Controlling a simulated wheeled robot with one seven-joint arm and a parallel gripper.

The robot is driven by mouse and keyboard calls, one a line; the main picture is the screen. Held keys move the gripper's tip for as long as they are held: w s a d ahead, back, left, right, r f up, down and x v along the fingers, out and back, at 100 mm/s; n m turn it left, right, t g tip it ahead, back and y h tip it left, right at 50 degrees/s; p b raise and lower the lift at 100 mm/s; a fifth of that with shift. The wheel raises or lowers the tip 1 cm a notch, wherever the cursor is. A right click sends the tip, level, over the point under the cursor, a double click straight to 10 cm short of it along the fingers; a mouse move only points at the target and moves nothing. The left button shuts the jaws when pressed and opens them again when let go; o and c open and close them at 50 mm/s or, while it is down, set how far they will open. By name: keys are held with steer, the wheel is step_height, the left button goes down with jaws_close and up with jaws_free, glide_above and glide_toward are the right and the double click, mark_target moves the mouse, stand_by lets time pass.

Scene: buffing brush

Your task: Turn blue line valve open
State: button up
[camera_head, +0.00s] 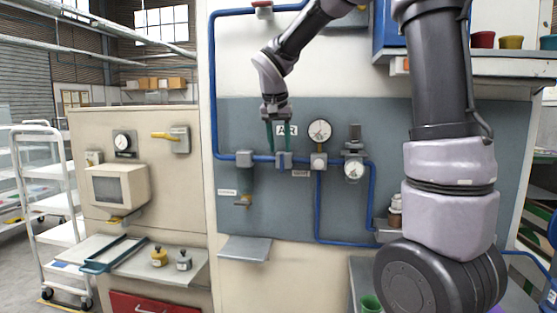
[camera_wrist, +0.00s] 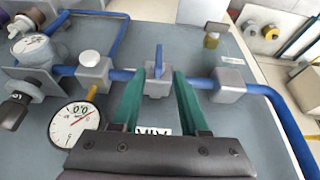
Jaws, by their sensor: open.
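The blue line valve is a grey block (camera_head: 284,160) on the horizontal run of blue pipe, below the AIR label (camera_head: 287,130). In the wrist view the valve body (camera_wrist: 157,88) carries a small blue lever (camera_wrist: 158,58) that stands across the pipe's line. My gripper (camera_head: 279,150) is at the valve from above, its two green fingers apart. In the wrist view my gripper (camera_wrist: 159,74) has one finger on each side of the valve, with the lever between or just beyond the tips. I cannot tell whether either finger touches it.
A round pressure gauge (camera_head: 320,132) and a regulator (camera_head: 354,168) sit right of the valve. A grey pipe block (camera_head: 244,158) is to its left, with a brass tap (camera_head: 243,201) below. A small shelf (camera_head: 245,248) juts out lower down.

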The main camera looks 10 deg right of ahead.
mark_target(281, 154)
steer(key=x, duration=0.5)
steer(key=shift+d+f, duration=0.15)
steer(key=shift+f, duration=0.05)
jaws_close()
